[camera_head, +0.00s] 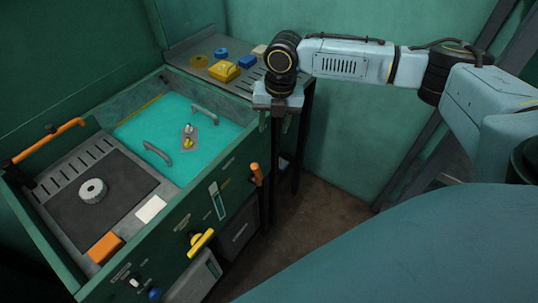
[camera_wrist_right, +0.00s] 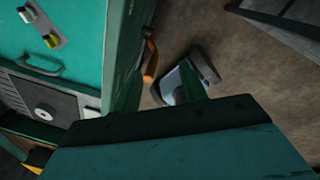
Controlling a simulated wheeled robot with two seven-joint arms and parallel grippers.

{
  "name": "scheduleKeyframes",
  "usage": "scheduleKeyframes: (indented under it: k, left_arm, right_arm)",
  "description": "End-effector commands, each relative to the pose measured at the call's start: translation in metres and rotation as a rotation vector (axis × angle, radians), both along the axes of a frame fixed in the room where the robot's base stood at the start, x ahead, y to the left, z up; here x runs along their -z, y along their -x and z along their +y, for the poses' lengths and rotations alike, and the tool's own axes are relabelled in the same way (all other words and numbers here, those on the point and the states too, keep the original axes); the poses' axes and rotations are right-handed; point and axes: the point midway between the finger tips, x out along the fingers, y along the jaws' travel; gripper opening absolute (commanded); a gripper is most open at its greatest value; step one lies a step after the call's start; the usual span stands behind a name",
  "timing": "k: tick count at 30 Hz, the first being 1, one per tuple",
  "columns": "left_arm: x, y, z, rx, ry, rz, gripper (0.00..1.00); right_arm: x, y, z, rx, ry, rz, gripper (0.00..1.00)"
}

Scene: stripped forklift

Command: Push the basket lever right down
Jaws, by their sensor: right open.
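A lever with an orange grip (camera_head: 257,174) stands up from the right end of the green machine's front panel (camera_head: 150,240); I take it for the basket lever. The lever also shows in the right wrist view (camera_wrist_right: 151,62), beside the teal panel edge. My right gripper (camera_head: 277,121) is open and empty, pointing down above and a little right of the lever, apart from it. In the wrist view its two green fingers (camera_wrist_right: 163,88) point toward the lever and floor. My left gripper is not in view.
The machine has a turquoise lid (camera_head: 135,128) with two grey handles and an orange-handled arm (camera_head: 47,140) at left. A yellow knob (camera_head: 200,243) sticks out of the front. A rack (camera_head: 195,50) with small parts stands behind. Floor (camera_head: 325,195) right of the machine is clear.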

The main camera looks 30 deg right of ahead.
Motion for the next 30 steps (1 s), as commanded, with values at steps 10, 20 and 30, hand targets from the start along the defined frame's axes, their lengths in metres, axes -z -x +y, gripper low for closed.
scheduleKeyframes:
  k: [10, 20, 30]
  left_arm:
    - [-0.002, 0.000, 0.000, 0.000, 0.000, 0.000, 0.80]
    - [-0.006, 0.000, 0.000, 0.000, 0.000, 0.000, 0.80]
    - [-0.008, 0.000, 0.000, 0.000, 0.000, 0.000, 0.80]
  right_arm:
    - [0.012, 0.010, 0.006, 0.396, -0.147, 0.054, 0.00]
    - [0.020, 0.025, -0.010, 1.318, -0.417, 0.265, 0.00]
    - [0.019, 0.038, -0.050, 2.049, -0.577, 0.499, 0.00]
